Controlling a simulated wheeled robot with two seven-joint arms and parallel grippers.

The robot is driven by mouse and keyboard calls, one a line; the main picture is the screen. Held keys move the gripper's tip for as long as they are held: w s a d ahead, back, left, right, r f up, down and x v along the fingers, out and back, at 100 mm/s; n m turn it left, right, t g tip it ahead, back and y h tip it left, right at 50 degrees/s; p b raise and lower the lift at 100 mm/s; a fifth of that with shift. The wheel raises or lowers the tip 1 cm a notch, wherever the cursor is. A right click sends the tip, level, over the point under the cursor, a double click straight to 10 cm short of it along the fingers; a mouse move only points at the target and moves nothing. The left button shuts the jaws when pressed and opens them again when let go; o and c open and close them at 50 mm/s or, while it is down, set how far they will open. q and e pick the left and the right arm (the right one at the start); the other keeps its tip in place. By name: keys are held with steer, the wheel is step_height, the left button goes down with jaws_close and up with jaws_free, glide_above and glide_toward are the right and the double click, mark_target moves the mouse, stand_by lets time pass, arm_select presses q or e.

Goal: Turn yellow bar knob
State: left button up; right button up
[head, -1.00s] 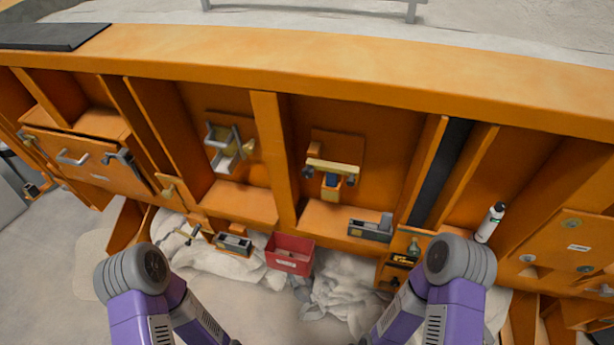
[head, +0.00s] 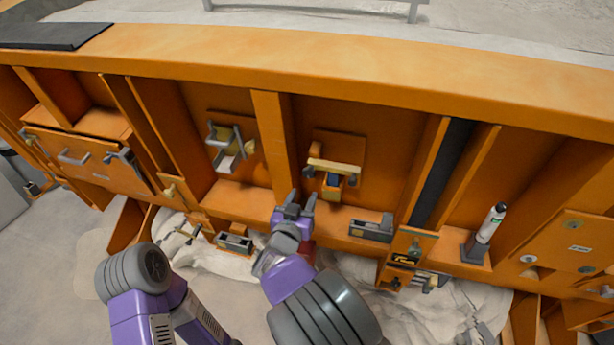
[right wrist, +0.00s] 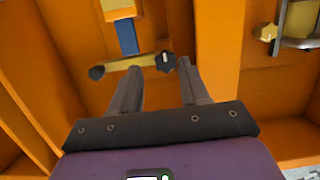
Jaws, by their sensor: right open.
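The yellow bar (head: 333,166) with dark ends is mounted crosswise on an orange panel in the middle bay, with a blue and yellow piece by it. In the right wrist view the yellow bar (right wrist: 130,63) lies past the fingertips, one dark end showing in the gap between them. My right gripper (head: 302,197) is open and empty, below and left of the bar in the head view; no contact is visible. Its two fingers (right wrist: 160,70) are apart in the wrist view. My left gripper is out of view; only part of that arm shows.
A grey metal handle assembly (head: 224,145) with a small yellow knob stands in the bay to the left, beyond an orange divider (head: 272,140).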

mark_target(308, 174)
steer(key=w, duration=0.2)
steer(key=w+d+r, duration=0.1)
steer(key=w, duration=0.1)
steer(key=w+r, duration=0.1)
steer(key=w, duration=0.2)
steer(key=shift+d, duration=0.3)
